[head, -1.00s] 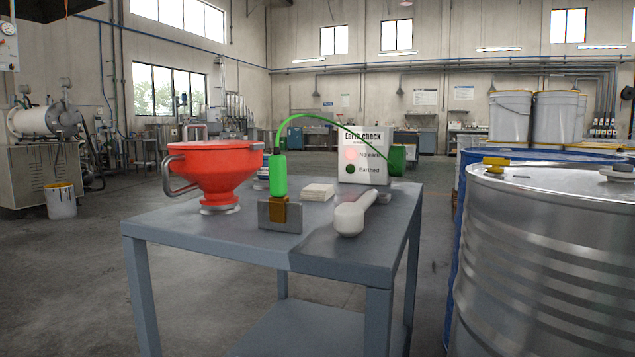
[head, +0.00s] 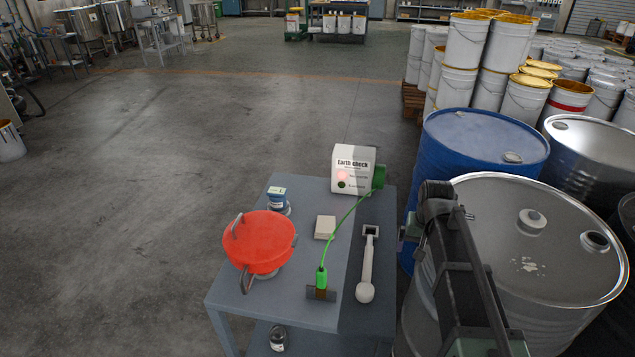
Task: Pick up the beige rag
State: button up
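The beige rag (head: 325,227) is a small, flat, folded block lying on the grey table (head: 310,192), between the red funnel and the white scoop. It is uncovered and nothing touches its top. My dark arm reaches up over the right side of the head view, above the steel drum. A small grey-green part, seemingly my gripper (head: 406,234), juts left from the arm's end, right of the table edge and apart from the rag. Its fingers are too small and unclear to tell whether they are open.
A red funnel (head: 260,240) stands left of the rag. A green-handled clamp (head: 321,279) with its cable passes close on the rag's right. A white scoop (head: 366,270) lies farther right. The earth check box (head: 352,172) stands behind. Steel (head: 570,270) and blue (head: 470,150) drums crowd the right.

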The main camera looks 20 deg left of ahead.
jog(key=w+a+r, duration=0.1)
jog(key=w+a, duration=0.7)
jog(key=a, duration=0.6)
jog(key=n+b, duration=0.2)
send_near(325, 225)
jog(key=f+b, duration=0.9)
jog(key=b, duration=0.1)
jog(key=shift+w+f, duration=0.3)
jog(key=shift+r, duration=0.25)
jog(key=c, duration=1)
notch_tip(325, 225, up, 20)
jog(key=p, duration=2)
jog(key=shift+r, duration=0.1)
